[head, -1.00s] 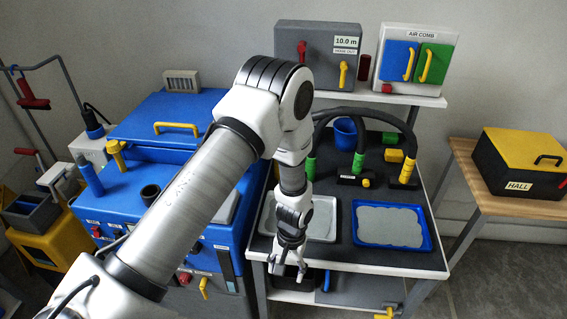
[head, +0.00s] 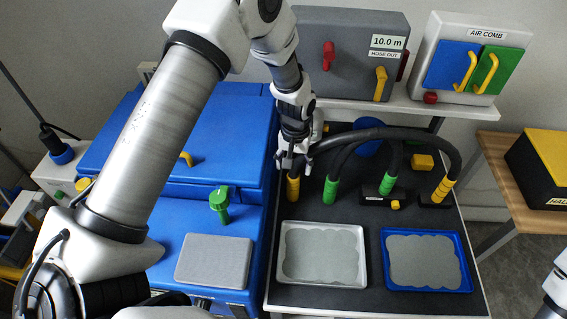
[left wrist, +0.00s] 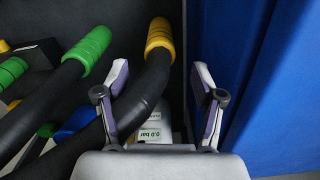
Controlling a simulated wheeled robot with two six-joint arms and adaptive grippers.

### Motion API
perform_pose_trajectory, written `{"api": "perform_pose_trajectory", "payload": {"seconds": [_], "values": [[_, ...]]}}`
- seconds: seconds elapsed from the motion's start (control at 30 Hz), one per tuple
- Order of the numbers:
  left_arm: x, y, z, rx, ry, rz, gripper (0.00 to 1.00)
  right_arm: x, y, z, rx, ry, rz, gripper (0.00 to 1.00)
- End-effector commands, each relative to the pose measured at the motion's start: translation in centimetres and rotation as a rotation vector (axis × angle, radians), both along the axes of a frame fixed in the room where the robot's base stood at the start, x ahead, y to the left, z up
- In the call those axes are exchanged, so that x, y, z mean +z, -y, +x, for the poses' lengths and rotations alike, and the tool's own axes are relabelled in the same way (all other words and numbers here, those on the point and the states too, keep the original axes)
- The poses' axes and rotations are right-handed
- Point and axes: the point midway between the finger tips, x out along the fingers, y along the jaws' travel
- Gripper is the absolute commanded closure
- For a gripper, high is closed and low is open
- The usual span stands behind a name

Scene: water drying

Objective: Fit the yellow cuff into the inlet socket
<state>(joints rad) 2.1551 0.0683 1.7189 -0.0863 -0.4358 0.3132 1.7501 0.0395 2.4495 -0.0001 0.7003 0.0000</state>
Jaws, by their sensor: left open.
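The free yellow cuff (head: 293,190) is on the end of a black hose, low at the left edge of the dark bench top. It also shows in the left wrist view (left wrist: 159,36), at the top middle. My left gripper (head: 291,163) is just above and behind this cuff. In the left wrist view my left gripper (left wrist: 162,78) is open, its fingers on either side of the black hose (left wrist: 148,88), which runs nearer the left finger. A second yellow cuff (head: 444,188) stands at a black block on the right. I cannot make out which opening is the inlet socket.
Two green cuffs (head: 331,190) stand among the arching hoses. A white tray (head: 288,262) and a blue tray (head: 466,278) lie in front.

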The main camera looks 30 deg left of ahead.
Motion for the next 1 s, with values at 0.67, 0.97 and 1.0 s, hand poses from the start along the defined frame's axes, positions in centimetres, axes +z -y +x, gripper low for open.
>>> {"api": "perform_pose_trajectory", "payload": {"seconds": [0.67,0.97,1.0], "values": [[-7.8,0.4,-0.2,0.000,0.000,0.000,0.32,3.0,0.0,0.0,0.000,-0.001,0.000,0.60],[-7.8,0.4,-0.2,0.000,0.000,0.000,0.92,2.9,0.0,0.0,-0.001,-0.001,0.000,0.60],[-7.8,0.4,-0.2,0.000,0.000,0.000,0.98,2.9,0.0,0.0,-0.001,-0.001,0.000,0.60]]}}
